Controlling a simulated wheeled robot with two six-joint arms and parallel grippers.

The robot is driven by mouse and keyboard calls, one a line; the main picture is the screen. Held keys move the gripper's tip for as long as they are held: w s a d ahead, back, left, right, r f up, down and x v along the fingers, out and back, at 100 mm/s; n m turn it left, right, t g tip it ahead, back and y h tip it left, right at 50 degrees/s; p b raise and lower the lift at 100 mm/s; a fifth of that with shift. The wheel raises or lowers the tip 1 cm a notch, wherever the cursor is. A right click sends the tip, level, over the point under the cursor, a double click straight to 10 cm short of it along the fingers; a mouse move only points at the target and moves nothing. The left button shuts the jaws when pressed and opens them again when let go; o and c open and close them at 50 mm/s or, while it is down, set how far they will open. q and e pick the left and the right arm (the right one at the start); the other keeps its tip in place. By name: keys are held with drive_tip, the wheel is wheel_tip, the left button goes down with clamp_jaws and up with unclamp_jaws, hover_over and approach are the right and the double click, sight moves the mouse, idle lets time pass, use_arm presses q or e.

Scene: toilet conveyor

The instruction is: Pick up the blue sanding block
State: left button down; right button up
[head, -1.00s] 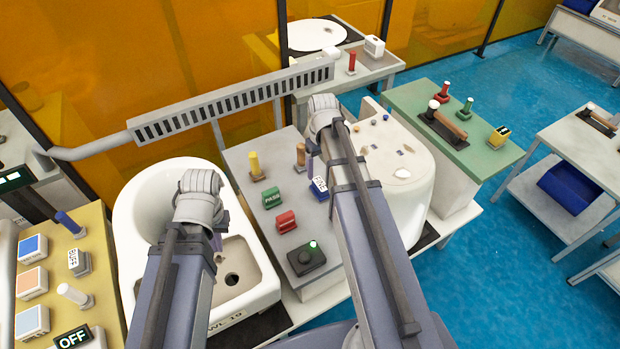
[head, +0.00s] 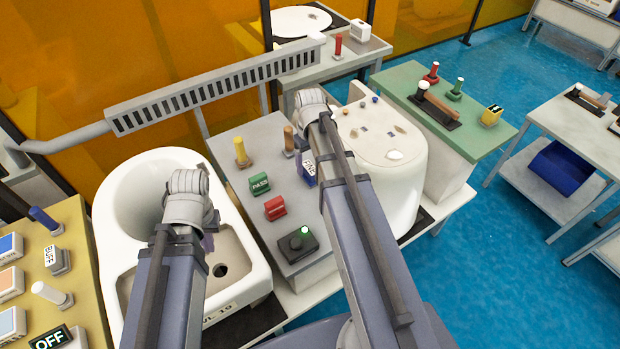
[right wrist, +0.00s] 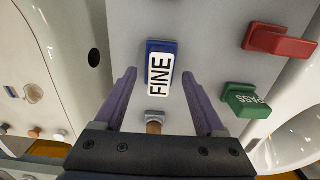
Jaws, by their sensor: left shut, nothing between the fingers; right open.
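The blue sanding block (head: 306,172) has a white label and stands on the grey middle table (head: 240,140), just left of my right arm. In the right wrist view the blue block (right wrist: 150,48) reads "FINE". My right gripper (right wrist: 159,74) is open, with a purple finger on each side of the block's near part in the picture; I see no contact.
A green PASS block (head: 259,184), a red block (head: 275,208), a black button box (head: 298,246), a yellow-handled tool (head: 241,151) and a brown-handled one (head: 289,140) share the table. A white toilet fixture (head: 405,185) stands to the right.

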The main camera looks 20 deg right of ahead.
wheel_tip(320, 180, down, 2)
drive_tip(key=shift+f+b, duration=0.1)
drive_tip(key=shift+b, duration=0.5)
clamp_jaws()
